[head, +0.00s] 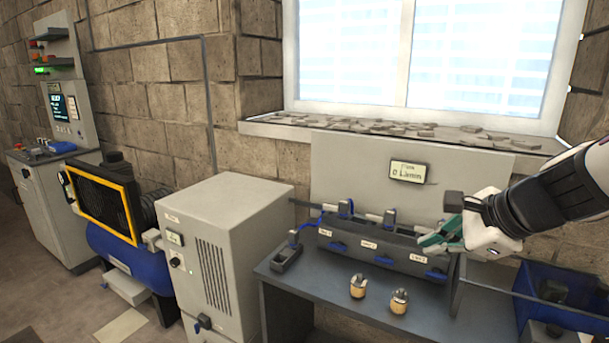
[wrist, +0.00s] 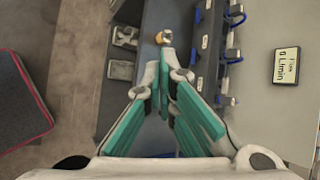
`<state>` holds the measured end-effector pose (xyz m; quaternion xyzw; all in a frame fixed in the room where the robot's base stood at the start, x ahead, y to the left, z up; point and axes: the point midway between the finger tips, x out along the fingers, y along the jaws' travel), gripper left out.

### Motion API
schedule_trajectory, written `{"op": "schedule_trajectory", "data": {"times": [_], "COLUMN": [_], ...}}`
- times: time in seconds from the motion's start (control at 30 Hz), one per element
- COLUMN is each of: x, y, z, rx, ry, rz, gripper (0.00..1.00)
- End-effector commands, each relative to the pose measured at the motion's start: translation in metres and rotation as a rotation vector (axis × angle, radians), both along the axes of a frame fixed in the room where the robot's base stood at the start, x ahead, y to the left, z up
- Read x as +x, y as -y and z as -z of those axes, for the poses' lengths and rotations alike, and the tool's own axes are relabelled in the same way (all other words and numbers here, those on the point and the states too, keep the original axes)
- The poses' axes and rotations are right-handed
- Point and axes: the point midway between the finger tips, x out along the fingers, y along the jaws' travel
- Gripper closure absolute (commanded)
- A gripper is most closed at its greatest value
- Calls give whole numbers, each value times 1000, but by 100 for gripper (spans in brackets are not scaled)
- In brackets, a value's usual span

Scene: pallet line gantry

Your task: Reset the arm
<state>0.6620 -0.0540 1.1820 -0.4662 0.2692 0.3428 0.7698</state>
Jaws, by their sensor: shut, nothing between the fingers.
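My gripper (head: 440,238) is at the right of the head view, at the end of my arm, which reaches in from the right edge. It is above the right part of the grey bench (head: 300,277), in front of the manifold block (head: 385,250) with its blue levers. In the wrist view my gripper (wrist: 165,75) shows its teal finger pads close together with nothing held between them. Part of the block and bench is hidden behind the gripper in the head view.
Two small brass-coloured fittings (head: 357,286) (head: 399,301) stand on the bench front. A display panel (head: 407,171) is behind. A blue bin (head: 565,295) is at the right. A grey cabinet (head: 215,250) and a blue compressor (head: 125,262) stand left. Space above the bench's left is clear.

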Motion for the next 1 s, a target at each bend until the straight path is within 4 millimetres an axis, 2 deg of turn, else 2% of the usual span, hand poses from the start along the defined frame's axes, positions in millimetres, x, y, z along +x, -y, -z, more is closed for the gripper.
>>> {"op": "schedule_trajectory", "data": {"times": [0.03, 0.1, 0.2, 0.3, 0.43, 0.5, 0.63, 1.0], "x": [-20, -49, -92, -132, -168, -180, -192, -194], "y": [-23, -46, -67, -73, -66, -61, -53, -51], "z": [-6, -8, -9, -7, -5, -4, -4, -4], "rx": [-109, -271, -506, -730, -969, -1064, -1161, -1182], "ry": [19, 36, 62, 81, 87, 85, 77, 72], "rz": [-159, -387, -702, -989, -1277, -1383, -1490, -1513], "gripper": [100, 100, 100, 100, 100, 100, 100, 100]}}
